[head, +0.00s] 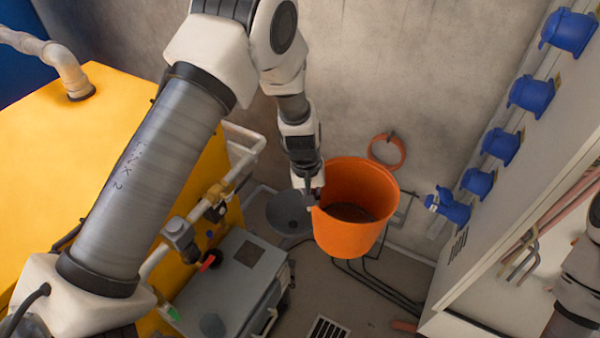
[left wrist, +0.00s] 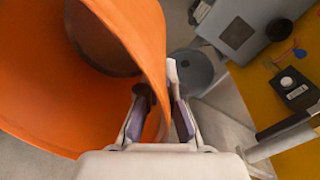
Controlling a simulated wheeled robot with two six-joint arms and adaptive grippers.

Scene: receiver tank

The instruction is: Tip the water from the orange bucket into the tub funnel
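The orange bucket (head: 358,220) is in the middle of the head view, roughly upright with a slight tilt. Its inside bottom looks dark; I cannot make out the water level. My left gripper (head: 314,192) is at the bucket's left rim. In the left wrist view, the fingers (left wrist: 160,98) are on both sides of the orange bucket wall (left wrist: 45,95), shut on it. The grey round funnel (head: 289,212) is left of and below the bucket, partly hidden by the gripper; it also shows in the left wrist view (left wrist: 190,72). My right gripper is out of view.
A grey box (head: 230,285) stands left of the funnel, beside a yellow cabinet (head: 60,130) with pipes and a red-handled valve (head: 208,262). Blue sockets (head: 502,145) line the panel at right. Hoses and a floor drain (head: 328,328) lie below. An orange ring (head: 387,150) hangs on the wall.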

